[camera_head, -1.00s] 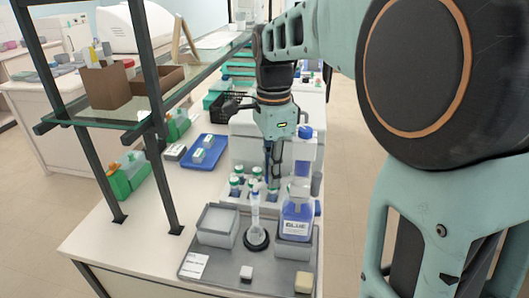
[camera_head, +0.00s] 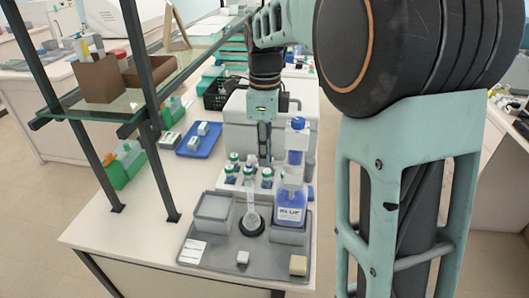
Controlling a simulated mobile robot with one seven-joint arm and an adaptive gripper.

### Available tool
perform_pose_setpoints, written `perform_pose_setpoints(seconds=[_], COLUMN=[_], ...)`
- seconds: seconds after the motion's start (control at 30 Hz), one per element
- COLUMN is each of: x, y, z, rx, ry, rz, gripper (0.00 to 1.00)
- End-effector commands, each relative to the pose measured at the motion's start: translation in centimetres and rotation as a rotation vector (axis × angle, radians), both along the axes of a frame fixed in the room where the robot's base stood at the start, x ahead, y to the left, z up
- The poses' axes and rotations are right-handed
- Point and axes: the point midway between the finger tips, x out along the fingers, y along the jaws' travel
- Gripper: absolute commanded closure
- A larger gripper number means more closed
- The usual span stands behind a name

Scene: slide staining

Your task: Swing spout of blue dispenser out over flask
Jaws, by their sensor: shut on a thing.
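The blue dispenser (camera_head: 291,208) stands at the right of a grey tray (camera_head: 215,256). It has a labelled bottle of blue liquid, a clear upper column and a blue cap. The clear flask (camera_head: 251,218), with a narrow neck, stands upright in a black ring to the left of the dispenser. My gripper (camera_head: 265,158) points down, behind the flask and to the left of the dispenser's column. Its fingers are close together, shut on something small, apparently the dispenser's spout. The spout itself is too small and too hidden to make out clearly.
Several green-capped bottles (camera_head: 233,168) stand in a white rack behind the flask. Grey bins flank the flask. A glass shelf (camera_head: 105,114) on dark posts overhangs the left side. A blue tray (camera_head: 199,139) lies behind. Bare white bench (camera_head: 135,220) shows at the front left.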

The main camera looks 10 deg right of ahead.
Motion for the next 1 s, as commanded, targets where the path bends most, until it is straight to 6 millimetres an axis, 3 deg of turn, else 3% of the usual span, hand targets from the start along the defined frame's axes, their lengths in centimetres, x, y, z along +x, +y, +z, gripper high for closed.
perform_pose_setpoints(seconds=[0.27, 0.3, 0.47, 0.77, 1.0], x=[0.0, 0.0, 0.0, 0.0, 0.1], y=[0.0, 0.0, 0.0, 0.0, 0.0], z=[0.0, 0.0, 0.0, 0.2, 3.4], rx=[0.000, 0.000, 0.000, 0.000, 0.001], ry=[0.000, 0.000, 0.000, 0.000, -0.004], rz=[-0.001, -0.001, 0.000, 0.000, 0.000], gripper=[1.00, 0.87, 0.70, 0.70, 0.70])
